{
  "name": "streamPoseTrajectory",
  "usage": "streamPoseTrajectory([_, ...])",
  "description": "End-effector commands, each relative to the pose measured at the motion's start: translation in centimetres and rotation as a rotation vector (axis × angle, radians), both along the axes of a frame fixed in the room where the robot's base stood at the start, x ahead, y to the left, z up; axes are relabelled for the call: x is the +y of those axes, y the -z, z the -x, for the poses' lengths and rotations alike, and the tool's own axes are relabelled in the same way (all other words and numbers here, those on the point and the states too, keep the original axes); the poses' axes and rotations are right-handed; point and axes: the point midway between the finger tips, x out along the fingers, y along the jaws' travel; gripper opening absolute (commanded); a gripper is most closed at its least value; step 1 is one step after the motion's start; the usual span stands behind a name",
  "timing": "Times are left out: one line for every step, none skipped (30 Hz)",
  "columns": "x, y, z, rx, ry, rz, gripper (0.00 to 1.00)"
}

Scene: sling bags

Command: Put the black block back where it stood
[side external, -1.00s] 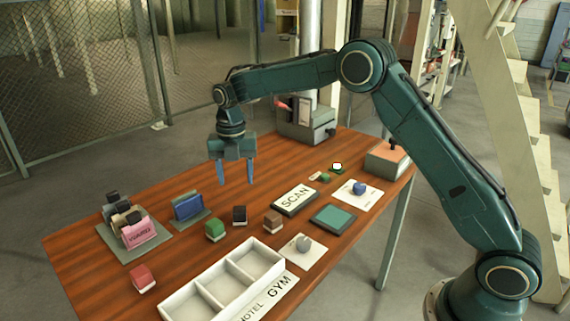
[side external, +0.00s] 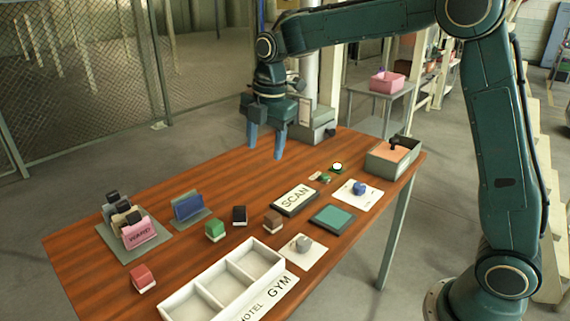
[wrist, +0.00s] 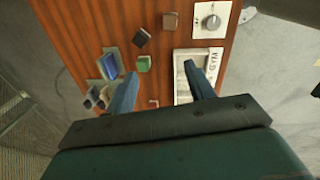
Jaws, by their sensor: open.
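The black block (side external: 239,215) stands on the wooden table between the green block (side external: 215,230) and the brown block (side external: 272,221). In the wrist view the black block (wrist: 141,37) lies beyond my fingers, between the green block (wrist: 144,63) and the brown block (wrist: 170,21). My gripper (side external: 266,151) is open and empty, above the far part of the table, well apart from the black block. Its two blue fingers also show in the wrist view (wrist: 160,90). Nothing in view marks where the black block stood before.
A white divided tray (side external: 205,298) lies at the near edge, and a red block (side external: 142,279) is to its left. The pink bag (side external: 139,233) and blue bag (side external: 188,207) stand on grey mats. The SCAN pad (side external: 294,199) and an open box (side external: 394,157) are to the right.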

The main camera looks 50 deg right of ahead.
Motion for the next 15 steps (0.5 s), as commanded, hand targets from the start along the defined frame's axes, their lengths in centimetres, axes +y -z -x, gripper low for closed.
streamPoseTrajectory([-0.2, -1.1, 1.3, -0.016, 0.062, -0.01, 0.54])
streamPoseTrajectory([-0.3, -1.5, 2.0, -0.023, 0.102, -0.016, 0.54])
streamPoseTrajectory([-0.4, -2.1, 2.9, -0.034, 0.153, -0.025, 0.54])
streamPoseTrajectory([-0.5, -2.5, 3.6, -0.043, 0.192, -0.031, 0.54])
streamPoseTrajectory([-0.6, -2.9, 4.3, -0.051, 0.231, -0.039, 0.54])
streamPoseTrajectory([-0.7, -3.4, 5.2, -0.062, 0.282, -0.049, 0.54])
streamPoseTrajectory([-0.8, -3.8, 5.9, -0.069, 0.322, -0.058, 0.54])
streamPoseTrajectory([-0.9, -4.1, 6.7, -0.076, 0.361, -0.065, 0.54])
streamPoseTrajectory([-1.0, -4.5, 7.6, -0.086, 0.412, -0.077, 0.54])
streamPoseTrajectory([-1.1, -4.7, 8.4, -0.094, 0.45, -0.086, 0.54])
streamPoseTrajectory([-1.2, -5.0, 9.1, -0.101, 0.489, -0.096, 0.54])
streamPoseTrajectory([-1.3, -5.3, 10.1, -0.112, 0.54, -0.108, 0.54])
streamPoseTrajectory([-1.4, -5.5, 10.8, -0.119, 0.579, -0.119, 0.54])
streamPoseTrajectory([-1.5, -5.7, 11.6, -0.126, 0.618, -0.129, 0.54])
streamPoseTrajectory([-1.6, -5.8, 12.6, -0.134, 0.669, -0.143, 0.54])
